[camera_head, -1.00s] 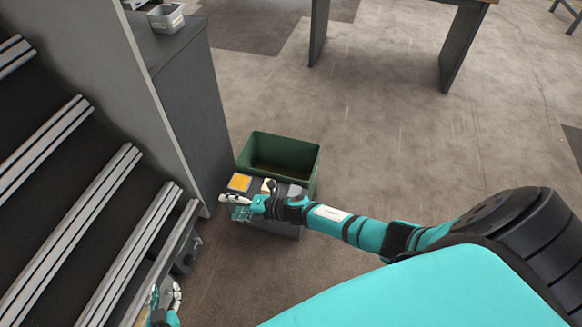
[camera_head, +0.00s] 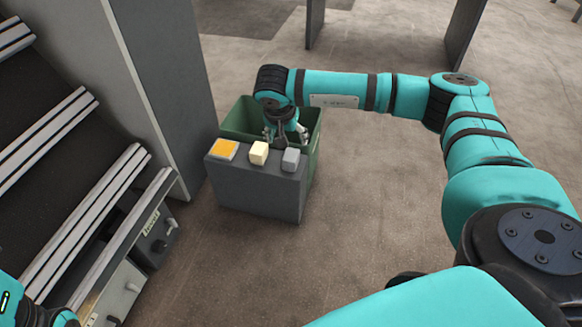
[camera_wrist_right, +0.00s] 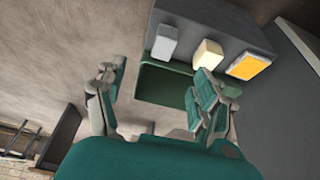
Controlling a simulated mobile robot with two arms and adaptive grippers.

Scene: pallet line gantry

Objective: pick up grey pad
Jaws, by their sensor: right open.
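The grey pad (camera_head: 291,159) is a small light grey block on the right end of the top of a dark grey stand (camera_head: 255,190). It also shows in the wrist view (camera_wrist_right: 164,42), apart from the fingers. A cream block (camera_head: 258,153) and an orange square with a pale border (camera_head: 224,150) sit to its left on the stand. My right gripper (camera_head: 286,133) is open and empty, beyond the stand's back edge and over the green bin; its spread fingers show in the wrist view (camera_wrist_right: 158,82). Of my left arm, only teal links show at the lower left; its gripper is out of view.
The green bin (camera_head: 238,122) stands directly behind the stand. A grey cabinet wall (camera_head: 165,80) rises close to the left. The floor right of the stand is clear.

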